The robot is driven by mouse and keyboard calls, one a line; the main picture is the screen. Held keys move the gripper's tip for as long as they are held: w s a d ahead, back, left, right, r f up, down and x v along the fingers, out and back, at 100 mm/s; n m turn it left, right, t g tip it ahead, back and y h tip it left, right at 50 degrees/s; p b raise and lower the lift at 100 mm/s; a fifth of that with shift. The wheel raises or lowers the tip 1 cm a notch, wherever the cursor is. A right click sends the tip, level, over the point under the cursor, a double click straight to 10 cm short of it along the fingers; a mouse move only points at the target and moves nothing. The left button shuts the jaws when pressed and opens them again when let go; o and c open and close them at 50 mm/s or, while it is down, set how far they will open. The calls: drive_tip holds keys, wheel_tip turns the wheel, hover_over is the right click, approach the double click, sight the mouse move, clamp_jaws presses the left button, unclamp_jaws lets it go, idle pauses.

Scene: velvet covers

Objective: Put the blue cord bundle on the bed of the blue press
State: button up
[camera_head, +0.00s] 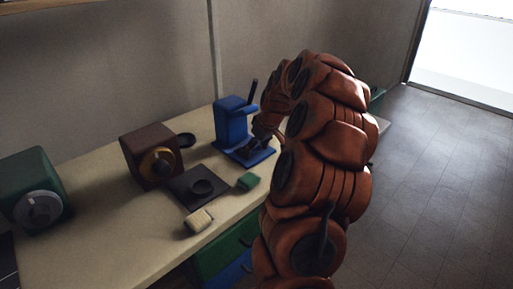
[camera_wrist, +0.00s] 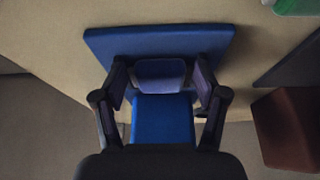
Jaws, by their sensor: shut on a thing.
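The blue press (camera_head: 232,120) stands at the back right of the table, with a flat blue base plate reaching forward and a dark upright lever. In the wrist view its base (camera_wrist: 160,40) lies beyond my fingertips and a bright blue part of it (camera_wrist: 163,118) shows nearer the camera. My gripper (camera_wrist: 162,78) is over the base, close to the press body, shut on the blue cord bundle (camera_wrist: 160,72), a greyish-blue piece between the fingers. In the head view my gripper (camera_head: 262,138) hides the bundle. Whether the bundle touches the bed cannot be told.
A green bundle (camera_head: 248,181) and a cream bundle (camera_head: 199,220) lie near the table's front edge.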

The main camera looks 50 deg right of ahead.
drive_tip(key=shift+s+a+f, duration=0.1)
drive_tip(key=shift+s+f, duration=0.05)
drive_tip(key=shift+f, duration=0.45)
drive_tip(key=shift+c, duration=0.6)
drive_tip(key=o, duration=1.1)
drive_tip(key=shift+f, duration=0.1)
drive_tip(key=shift+o, duration=0.2)
drive_tip(key=shift+r, duration=0.6)
drive_tip(key=v, duration=1.2)
drive_tip(key=shift+d+r, duration=0.2)
drive_tip(key=shift+r, duration=0.1)
